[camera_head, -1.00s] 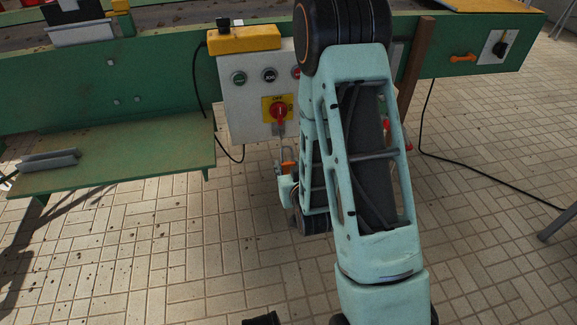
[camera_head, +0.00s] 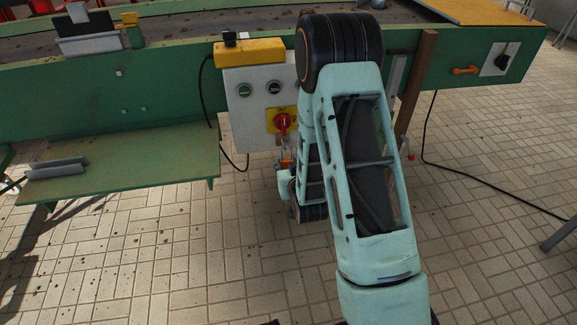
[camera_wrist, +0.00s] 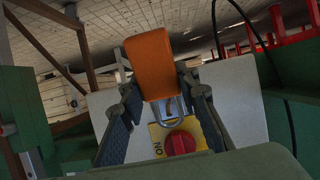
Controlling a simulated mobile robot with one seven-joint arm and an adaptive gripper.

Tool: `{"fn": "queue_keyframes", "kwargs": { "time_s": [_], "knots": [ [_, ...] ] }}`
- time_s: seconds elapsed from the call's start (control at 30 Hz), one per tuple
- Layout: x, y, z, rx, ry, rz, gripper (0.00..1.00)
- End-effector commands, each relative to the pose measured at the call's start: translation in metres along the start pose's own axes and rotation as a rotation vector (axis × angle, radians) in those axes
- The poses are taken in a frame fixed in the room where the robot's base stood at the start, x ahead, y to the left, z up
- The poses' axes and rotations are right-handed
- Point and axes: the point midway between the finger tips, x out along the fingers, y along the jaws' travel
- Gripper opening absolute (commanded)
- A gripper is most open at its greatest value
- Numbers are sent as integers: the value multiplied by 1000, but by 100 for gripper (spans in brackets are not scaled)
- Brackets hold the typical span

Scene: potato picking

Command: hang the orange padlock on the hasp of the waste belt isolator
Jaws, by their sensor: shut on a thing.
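The orange padlock (camera_wrist: 152,62) is held between the two fingers of my gripper (camera_wrist: 160,98) in the wrist view. Its grey metal shackle (camera_wrist: 172,108) points toward the red knob (camera_wrist: 180,143) of the isolator, on a yellow plate (camera_wrist: 158,138). In the head view, the padlock (camera_head: 287,164) is a small orange patch just below the isolator's red knob (camera_head: 282,121). My gripper (camera_head: 287,172) is partly hidden by my arm there. The shackle overlaps the lower part of the plate in the wrist view. I cannot make out the hasp or whether the shackle touches it.
The grey control panel (camera_head: 242,118) carries push buttons and is partly covered by my arm. A green shelf (camera_head: 120,165) juts out at the left. A black cable (camera_head: 203,85) hangs beside the panel. A brown post (camera_head: 412,85) stands at the right.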

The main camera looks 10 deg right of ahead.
Motion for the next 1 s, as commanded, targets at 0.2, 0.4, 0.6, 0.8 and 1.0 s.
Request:
{"fn": "queue_keyframes", "kwargs": {
  "time_s": [0.2, 0.4, 0.6, 0.8, 1.0],
  "knots": [
    [14, 0, 2, 0, 1, 0, 3],
    [21, 0, 5, 0, 2, 0, 3],
    [23, 0, 5, 0, 1, 0, 3],
    [23, 0, 4, 0, 1, 0, 3],
    [23, 0, 4, 0, 1, 0, 3]
  ]
}}
